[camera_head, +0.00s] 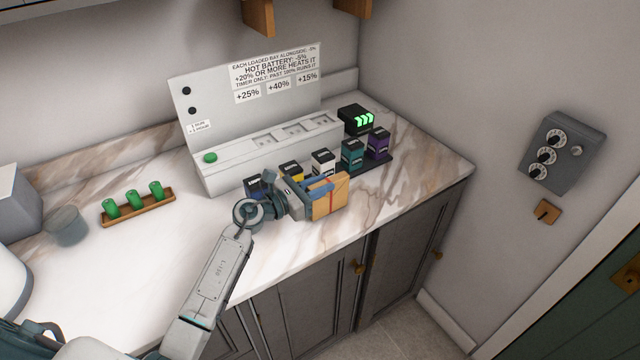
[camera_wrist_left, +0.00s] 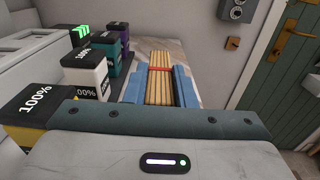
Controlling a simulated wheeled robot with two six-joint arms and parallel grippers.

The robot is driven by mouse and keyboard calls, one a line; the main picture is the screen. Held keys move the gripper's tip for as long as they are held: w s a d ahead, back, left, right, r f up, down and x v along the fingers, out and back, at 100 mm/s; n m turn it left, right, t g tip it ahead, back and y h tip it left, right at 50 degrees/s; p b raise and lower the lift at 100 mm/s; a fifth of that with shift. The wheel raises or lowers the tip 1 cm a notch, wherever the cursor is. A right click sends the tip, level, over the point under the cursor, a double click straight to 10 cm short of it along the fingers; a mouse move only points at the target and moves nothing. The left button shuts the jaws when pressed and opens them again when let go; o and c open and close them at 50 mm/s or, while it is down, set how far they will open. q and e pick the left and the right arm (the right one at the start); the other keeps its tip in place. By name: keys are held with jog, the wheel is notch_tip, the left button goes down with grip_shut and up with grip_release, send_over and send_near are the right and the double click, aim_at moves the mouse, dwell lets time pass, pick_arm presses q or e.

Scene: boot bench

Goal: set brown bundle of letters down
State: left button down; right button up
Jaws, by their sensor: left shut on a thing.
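The brown bundle of letters (camera_head: 330,196) has a red band around it. My left gripper (camera_head: 318,188) is shut on it near the front edge of the marble counter. In the left wrist view the bundle (camera_wrist_left: 160,88) lies between the two blue fingers of my left gripper (camera_wrist_left: 160,84), its layered edges facing the camera. I cannot tell whether the bundle touches the counter. My right gripper is in neither view.
Several labelled batteries (camera_head: 353,153) stand on a dark tray just behind the bundle. A white charging station (camera_head: 240,165) is behind them. A wooden tray (camera_head: 140,207) with green cylinders is at left. Marble (camera_head: 400,187) is clear to the right, up to the counter's edge.

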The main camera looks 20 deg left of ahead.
pick_arm(q)
jog(key=shift+f, duration=0.5)
jog(key=c, duration=1.2)
grip_release()
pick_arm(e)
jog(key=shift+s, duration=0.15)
pick_arm(q)
jog(key=shift+r, duration=0.1)
jog(key=shift+r, duration=0.15)
jog(key=b+v, duration=0.5)
jog(key=v, duration=0.7)
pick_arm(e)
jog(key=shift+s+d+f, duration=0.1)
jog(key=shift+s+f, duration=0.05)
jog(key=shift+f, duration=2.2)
